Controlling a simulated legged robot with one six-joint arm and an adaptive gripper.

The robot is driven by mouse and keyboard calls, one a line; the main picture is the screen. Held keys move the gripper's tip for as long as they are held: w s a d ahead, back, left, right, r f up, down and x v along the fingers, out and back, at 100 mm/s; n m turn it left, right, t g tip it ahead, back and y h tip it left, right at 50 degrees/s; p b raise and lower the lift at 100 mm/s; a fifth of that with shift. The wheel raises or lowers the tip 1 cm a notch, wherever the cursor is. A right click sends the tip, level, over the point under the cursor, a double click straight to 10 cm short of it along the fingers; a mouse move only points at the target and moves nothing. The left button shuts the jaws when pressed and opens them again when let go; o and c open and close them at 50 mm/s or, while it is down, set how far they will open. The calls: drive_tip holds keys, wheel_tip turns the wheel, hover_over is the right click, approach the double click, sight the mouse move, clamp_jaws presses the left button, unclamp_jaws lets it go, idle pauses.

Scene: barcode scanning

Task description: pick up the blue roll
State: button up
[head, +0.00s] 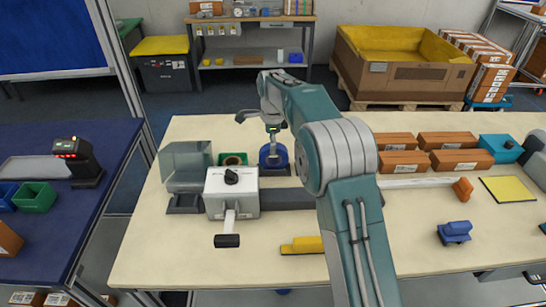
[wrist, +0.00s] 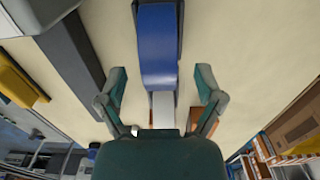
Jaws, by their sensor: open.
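The blue roll (head: 266,157) stands on the light table, in a dark holder, just right of a green holder. In the wrist view the blue roll (wrist: 158,45) fills the top middle, with dark side pieces along it and a white strip below it. My gripper (head: 272,140) points down, just above the roll in the head view.
A white-grey machine with a handle (head: 231,195) stands left of the roll. A green holder with a brown roll (head: 233,159) is close beside it. Several orange-brown boxes (head: 461,160) stand to the right. A yellow block (head: 302,245) lies in front. The table's front is mostly clear.

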sight(274, 157)
wheel_tip(274, 157, down, 3)
drive_tip(key=shift+d+f, duration=0.1)
clamp_jaws()
idle(0.4)
